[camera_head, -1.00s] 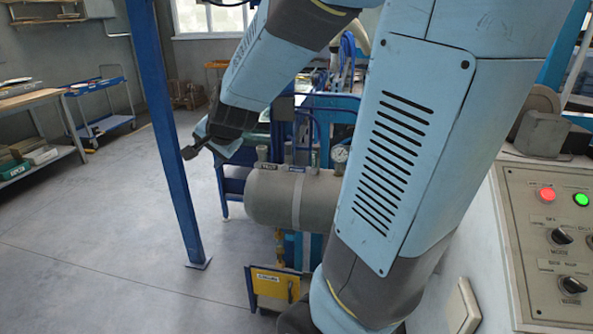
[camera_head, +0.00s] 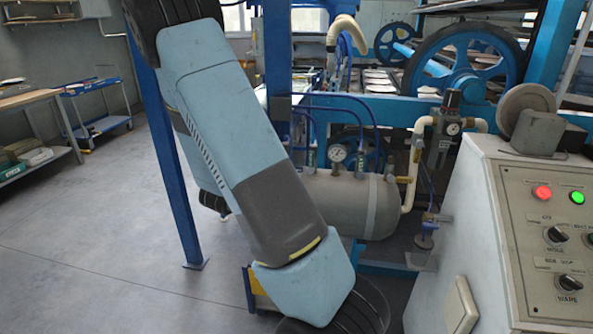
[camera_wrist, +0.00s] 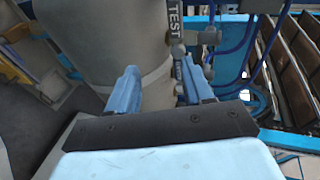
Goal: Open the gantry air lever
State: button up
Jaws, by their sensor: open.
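In the wrist view my gripper (camera_wrist: 159,72) is open, with its two blue fingers apart and nothing visible between them but the grey tank (camera_wrist: 100,40) behind. A dark label reading TEST (camera_wrist: 175,18) stands beside the tank, with metal valve fittings (camera_wrist: 205,37) to its right. A second, smaller label is partly hidden by the right finger. I cannot tell which fitting is the gantry air lever. In the head view the tank (camera_head: 375,206) shows partly behind my arm, with a gauge (camera_head: 338,152) on top. My gripper is hidden there by my arm.
A blue post (camera_head: 180,190) stands left of the tank. A grey control panel (camera_head: 548,235) with red and green lights is at the right. Blue hoses, a regulator (camera_head: 447,128) and machine frame crowd the back.

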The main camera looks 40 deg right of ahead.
jog(key=d+m+h, duration=0.1)
jog(key=d, duration=0.4)
jog(key=d+f+m+g+h, duration=0.1)
jog(key=d+h, duration=0.1)
jog(key=d, duration=0.4)
jog(key=w+d+m+h, duration=0.1)
jog(key=d+h, duration=0.1)
jog(key=d, duration=0.3)
jog(key=shift+d+f+g, duration=0.2)
jog(key=shift+g, duration=0.2)
grip_shut()
jog(key=shift+d, duration=0.15)
